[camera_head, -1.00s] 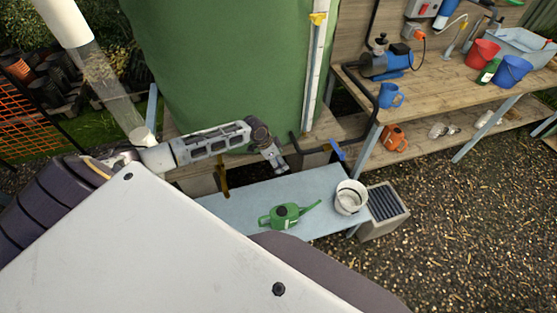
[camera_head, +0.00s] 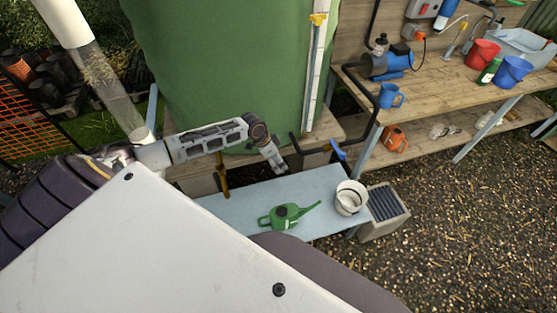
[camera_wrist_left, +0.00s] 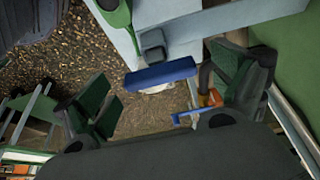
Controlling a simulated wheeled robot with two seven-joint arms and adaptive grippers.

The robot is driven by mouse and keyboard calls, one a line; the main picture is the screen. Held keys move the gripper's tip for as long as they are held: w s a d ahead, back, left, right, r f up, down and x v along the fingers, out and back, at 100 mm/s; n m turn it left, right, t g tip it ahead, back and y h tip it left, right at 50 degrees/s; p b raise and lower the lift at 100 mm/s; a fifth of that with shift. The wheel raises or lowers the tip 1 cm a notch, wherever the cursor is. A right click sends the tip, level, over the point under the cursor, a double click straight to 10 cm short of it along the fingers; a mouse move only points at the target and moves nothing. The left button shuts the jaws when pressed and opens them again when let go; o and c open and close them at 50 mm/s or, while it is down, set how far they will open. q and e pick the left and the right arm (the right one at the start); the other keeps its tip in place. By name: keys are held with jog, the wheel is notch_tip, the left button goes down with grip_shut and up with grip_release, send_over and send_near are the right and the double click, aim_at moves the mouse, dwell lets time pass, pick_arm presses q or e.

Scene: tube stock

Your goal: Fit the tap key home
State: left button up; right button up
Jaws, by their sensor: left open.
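A blue bar on a dark grey square stub, which looks like the tap key (camera_wrist_left: 160,75), lies between the spread fingers of my left gripper (camera_wrist_left: 170,90) in the left wrist view. The fingers are open, one on each side, and I see no contact. In the head view my left gripper (camera_head: 281,167) hangs over the bench by the green tank (camera_head: 225,70). A small blue piece (camera_head: 338,150) shows to its right; I cannot tell if it is the same bar. A thin blue bracket-like piece (camera_wrist_left: 190,118) lies near the right finger. My right gripper is not in view.
A pale low bench (camera_head: 240,207) carries a green watering can (camera_head: 286,216) and a white bucket (camera_head: 350,197). A grey block (camera_head: 384,212) stands beside it. Gravel at right is clear.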

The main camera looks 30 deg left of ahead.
pick_arm(q)
jog(key=v, duration=1)
jog(key=shift+r, duration=0.2)
dwell(1.1)
